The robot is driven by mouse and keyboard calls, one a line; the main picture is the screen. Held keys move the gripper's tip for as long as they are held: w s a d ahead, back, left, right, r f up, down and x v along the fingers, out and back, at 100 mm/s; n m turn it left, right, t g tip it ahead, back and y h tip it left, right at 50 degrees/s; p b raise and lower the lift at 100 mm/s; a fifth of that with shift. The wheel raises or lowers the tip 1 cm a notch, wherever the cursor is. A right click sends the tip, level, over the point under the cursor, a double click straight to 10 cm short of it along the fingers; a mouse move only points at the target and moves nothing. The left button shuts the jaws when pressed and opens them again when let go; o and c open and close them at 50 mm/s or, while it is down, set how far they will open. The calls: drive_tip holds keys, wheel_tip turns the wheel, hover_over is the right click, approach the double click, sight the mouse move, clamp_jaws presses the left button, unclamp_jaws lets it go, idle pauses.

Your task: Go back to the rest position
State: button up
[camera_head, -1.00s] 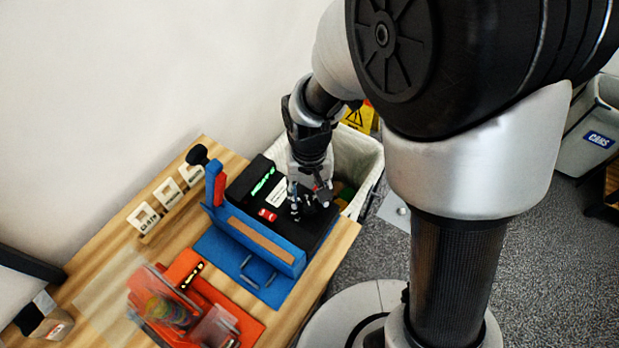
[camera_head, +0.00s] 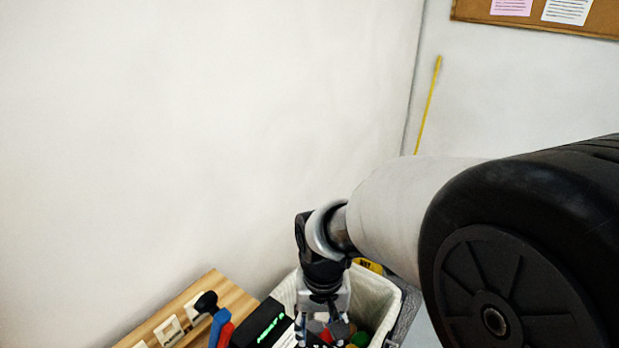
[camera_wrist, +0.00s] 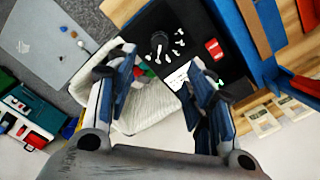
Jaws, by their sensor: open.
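My gripper (camera_head: 322,338) shows at the bottom edge of the head view, pointing down in front of the lined bin. In the wrist view my gripper (camera_wrist: 160,78) has its two fingers spread wide apart with nothing between them. Beyond the fingers lies a black box (camera_wrist: 200,22) with a red label and small white parts on top. The same black box (camera_head: 262,326), with green lettering, shows beside the gripper in the head view. The gripper is apart from it as far as I can see. Most of the workbench is cut off in the head view.
A bin with a white liner (camera_head: 383,298) holds coloured items. The wooden table (camera_head: 222,290) carries small white label blocks (camera_head: 168,330). A blue holder (camera_wrist: 246,22) borders the box. A grey plate (camera_wrist: 45,40) lies on the carpet. A wall rises behind the table.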

drive_tip(key=s+d+r+t, duration=0.4)
drive_tip(key=s+d+r, duration=0.7)
drive_tip(key=s+r, duration=0.2)
drive_tip(key=shift+s+r+t, duration=0.15)
drive_tip(key=shift+s+t, duration=0.1)
drive_tip(key=shift+t, duration=0.05)
drive_tip(key=shift+c, duration=0.4)
